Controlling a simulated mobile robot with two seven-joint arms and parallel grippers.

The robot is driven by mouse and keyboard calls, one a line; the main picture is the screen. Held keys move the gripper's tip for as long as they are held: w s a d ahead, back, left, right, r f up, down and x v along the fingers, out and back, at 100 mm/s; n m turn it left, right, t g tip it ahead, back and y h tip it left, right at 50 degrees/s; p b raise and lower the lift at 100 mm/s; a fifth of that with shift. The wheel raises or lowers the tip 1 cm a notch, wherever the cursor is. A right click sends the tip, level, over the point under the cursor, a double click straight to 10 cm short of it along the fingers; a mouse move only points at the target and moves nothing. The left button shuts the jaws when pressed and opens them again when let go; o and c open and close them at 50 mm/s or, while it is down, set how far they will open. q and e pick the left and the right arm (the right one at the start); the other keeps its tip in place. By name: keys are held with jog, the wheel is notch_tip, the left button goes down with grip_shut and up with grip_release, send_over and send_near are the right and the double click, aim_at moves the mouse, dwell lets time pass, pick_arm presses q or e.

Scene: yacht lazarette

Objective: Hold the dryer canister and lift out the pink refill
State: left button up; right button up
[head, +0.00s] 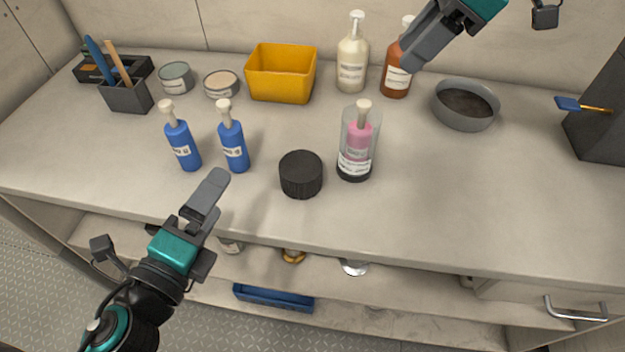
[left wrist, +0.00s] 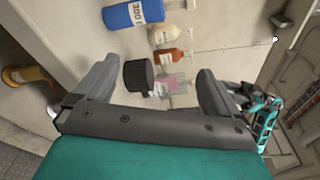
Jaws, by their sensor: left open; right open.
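The dryer canister (head: 344,128) is a clear upright cylinder with a dark base, standing on the bench right of centre. The pink refill (head: 358,142) is inside it, with a pale knob at the top. Both also show in the left wrist view, where the refill (left wrist: 173,85) appears between my fingers but farther off. A black ribbed cap (head: 301,175) lies on the bench just left of the canister. My left gripper (head: 205,205) is open and empty near the bench's front edge, left of the cap. My right gripper (head: 432,38) is at the upper right, above the bench, open and apart from the canister.
Two blue bottles (head: 233,147) stand left of the cap. A yellow bin (head: 281,75), a cream pump bottle (head: 351,62) and a brown bottle (head: 396,80) line the back. A grey bowl (head: 466,122) stands to the right. The right front bench is clear.

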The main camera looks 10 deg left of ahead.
pick_arm(q)
jog(key=w+d+m+h, duration=0.3)
jog(key=w+d+m, duration=0.1)
jog(key=d+m, duration=0.35)
jog(key=m+h, duration=0.1)
jog(key=m, duration=0.7)
send_near(351, 144)
jog(key=shift+w+a+n, duration=0.15)
jog(key=shift+a+n, duration=0.1)
jog(key=shift+a, duration=0.55)
jog(key=shift+w+d+m+h, duration=0.15)
jog(key=shift+d+m+h, duration=0.15)
jog(key=shift+d+m, duration=0.35)
jog(key=shift+w+d+m+g, duration=0.15)
jog(key=shift+w+m+g, duration=0.2)
jog(key=shift+w, duration=0.15)
jog(key=x, duration=1.1)
jog(key=shift+w+d+r, duration=0.1)
jog(key=shift+w+d, duration=0.1)
jog(key=shift+w, duration=0.15)
jog(key=c, duration=1.3)
pick_arm(e)
jog(key=shift+c, duration=0.3)
